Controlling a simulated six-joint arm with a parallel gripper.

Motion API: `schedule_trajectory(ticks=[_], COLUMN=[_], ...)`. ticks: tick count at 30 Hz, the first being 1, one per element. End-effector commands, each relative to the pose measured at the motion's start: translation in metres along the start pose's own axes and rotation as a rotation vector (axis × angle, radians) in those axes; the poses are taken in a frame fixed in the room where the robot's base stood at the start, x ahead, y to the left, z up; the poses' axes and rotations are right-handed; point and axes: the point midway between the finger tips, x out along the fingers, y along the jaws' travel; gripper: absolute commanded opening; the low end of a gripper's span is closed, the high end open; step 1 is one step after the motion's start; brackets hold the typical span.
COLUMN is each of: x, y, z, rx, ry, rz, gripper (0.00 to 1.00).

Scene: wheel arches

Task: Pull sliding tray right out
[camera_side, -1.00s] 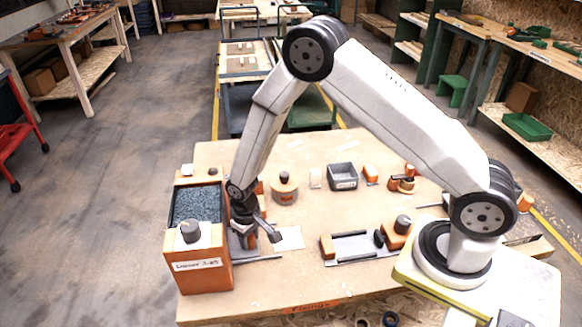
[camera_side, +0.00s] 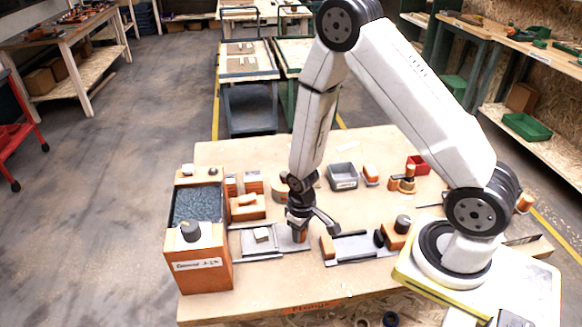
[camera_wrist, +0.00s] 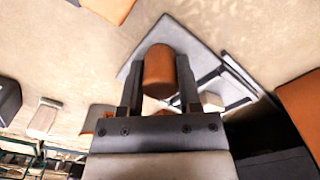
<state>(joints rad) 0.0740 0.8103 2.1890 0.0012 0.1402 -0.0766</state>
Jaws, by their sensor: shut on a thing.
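The sliding tray (camera_side: 283,238) is a flat grey plate on thin rails, lying on the bench to the right of the orange housing. A small white block (camera_side: 262,234) rests on it. An upright orange handle (camera_wrist: 158,72) with a rounded top stands at the tray's right end. My gripper (camera_side: 299,228) points down over that end, with its fingers on both sides of the handle and shut on it. In the wrist view my gripper (camera_wrist: 158,90) has the handle between its two dark fingers, with the grey plate (camera_wrist: 190,38) beneath.
The orange housing (camera_side: 200,276) with a dark top and knob stands at the left. A second rail fixture (camera_side: 355,246) with orange blocks lies close on the right. A grey bin (camera_side: 343,176) and a red bin (camera_side: 418,164) stand behind. The bench front is clear.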

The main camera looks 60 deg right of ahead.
Motion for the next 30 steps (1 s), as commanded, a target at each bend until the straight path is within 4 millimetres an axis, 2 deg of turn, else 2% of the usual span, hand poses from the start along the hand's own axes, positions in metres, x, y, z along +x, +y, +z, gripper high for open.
schedule_trajectory(ticks=[9,10,12,13,23,30], x=[0.0002,0.0003,0.0003,0.0003,-0.0002,-0.0075], y=[0.0039,0.0038,0.0036,0.0035,0.0024,0.0023], z=[0.0039,0.0040,0.0038,0.0036,0.0026,0.0018], rx=[0.004,0.003,0.003,0.003,0.002,0.002], ry=[-0.005,-0.005,-0.005,-0.005,-0.003,0.000], rz=[0.000,0.000,0.000,0.000,0.000,0.000], gripper=[0.00,0.53,0.75,0.79,0.79,0.79])
